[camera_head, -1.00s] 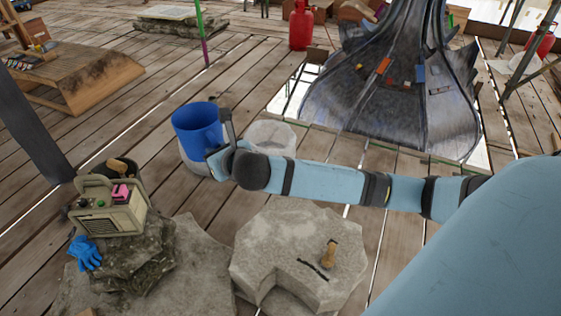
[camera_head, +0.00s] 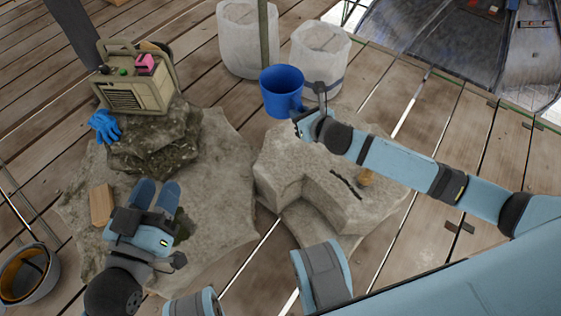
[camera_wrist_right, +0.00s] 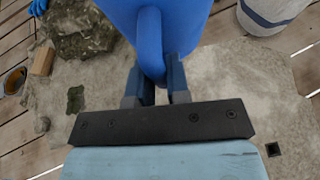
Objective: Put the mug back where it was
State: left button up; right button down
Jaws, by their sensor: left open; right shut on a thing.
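The blue mug (camera_head: 281,91) is upright in the head view, above the back edge of the right-hand stone block (camera_head: 290,165). My right gripper (camera_head: 303,115) is shut on its handle. In the right wrist view the mug (camera_wrist_right: 185,25) fills the top middle, with its handle between the fingers of the right gripper (camera_wrist_right: 158,88). The mug hides what is directly behind it. My left gripper (camera_head: 157,196) is open and empty, over the left part of the stone slab (camera_head: 220,215).
A beige boxy device (camera_head: 135,80) with a pink item on top sits on a dark rock (camera_head: 150,140). A blue glove (camera_head: 104,126) hangs beside it. Two white sacks (camera_head: 320,55) stand behind the mug. A wooden block (camera_head: 102,205) and a bucket (camera_head: 28,273) are at left.

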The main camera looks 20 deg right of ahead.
jog(key=shift+y, duration=0.3)
jog(key=f+b, duration=0.4)
jog(key=f, duration=0.6)
jog(key=f+b, duration=0.5)
jog(key=f, duration=0.5)
jog(key=shift+s+a, duration=0.2)
notch_tip(320, 180, down, 4)
jog(key=shift+r+b, duration=0.1)
jog(key=shift+b, duration=1.1)
jog(key=shift+f, duration=0.25)
jog(key=shift+r, duration=0.15)
pick_arm(q)
jog(key=f+m, duration=0.1)
jog(key=w+f+m+h, duration=0.1)
jog(key=f+m, duration=0.1)
jog(key=w+f+m, duration=0.1)
jog(key=f, duration=0.1)
jog(key=shift+w+a+m, duration=0.2)
jog(key=shift+a+m, duration=0.1)
jog(key=shift+a, duration=0.1)
